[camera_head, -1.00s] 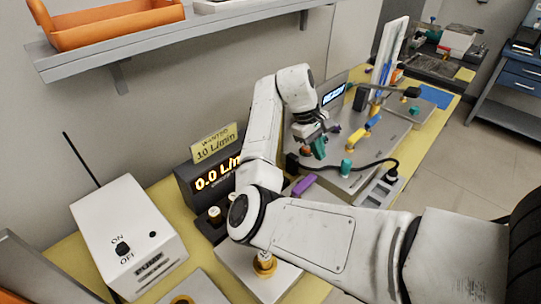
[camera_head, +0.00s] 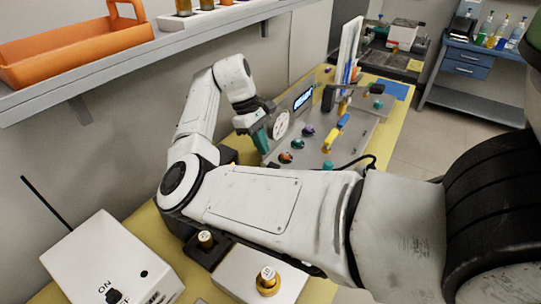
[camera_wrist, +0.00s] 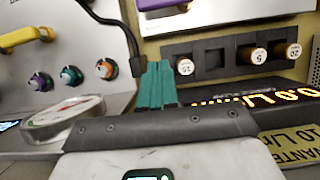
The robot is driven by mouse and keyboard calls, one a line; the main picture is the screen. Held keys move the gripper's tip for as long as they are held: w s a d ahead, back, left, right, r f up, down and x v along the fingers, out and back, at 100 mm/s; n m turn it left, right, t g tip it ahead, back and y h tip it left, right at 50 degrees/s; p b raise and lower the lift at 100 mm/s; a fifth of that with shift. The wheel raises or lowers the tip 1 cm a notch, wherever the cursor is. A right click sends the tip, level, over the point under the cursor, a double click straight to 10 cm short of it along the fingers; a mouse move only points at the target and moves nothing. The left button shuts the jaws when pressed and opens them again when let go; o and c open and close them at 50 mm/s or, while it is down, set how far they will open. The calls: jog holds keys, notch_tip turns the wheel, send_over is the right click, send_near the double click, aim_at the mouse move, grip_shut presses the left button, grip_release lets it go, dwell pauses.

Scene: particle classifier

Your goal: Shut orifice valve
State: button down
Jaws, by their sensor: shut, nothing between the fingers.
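The grey panel (camera_head: 312,177) stands beyond my arm in the head view. It carries an orange knob (camera_head: 285,158), a teal knob (camera_head: 298,143), a purple knob (camera_head: 308,131), a yellow handle (camera_head: 330,138) and a blue handle (camera_head: 343,120). I cannot tell which is the orifice valve. My gripper (camera_head: 262,140), with teal fingers, is shut and empty left of the orange knob, near the round gauge (camera_head: 281,124). In the wrist view the shut fingers (camera_wrist: 156,84) are right of the orange knob (camera_wrist: 105,68), apart from it. The gauge (camera_wrist: 62,120) is at left.
In the wrist view, numbered brass-coloured plugs (camera_wrist: 252,55) sit in a dark holder near a lit flow display (camera_wrist: 262,98). A black cable (camera_head: 360,162) runs beside the panel. A white box (camera_head: 108,262) with an ON/OFF switch and antenna stands at left. A shelf (camera_head: 120,60) overhangs.

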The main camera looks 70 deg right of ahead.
jog(key=s+f, duration=0.2)
jog(key=s+a+f+p, duration=0.1)
jog(key=s+f, duration=0.1)
jog(key=f, duration=0.1)
jog(key=s+f+p, duration=0.1)
jog(key=s+f, duration=0.1)
jog(key=f, duration=0.1)
jog(key=shift+a, duration=0.25)
jog(key=shift+s+a+f, duration=0.1)
jog(key=shift+s+a, duration=0.05)
jog(key=shift+s, duration=0.45)
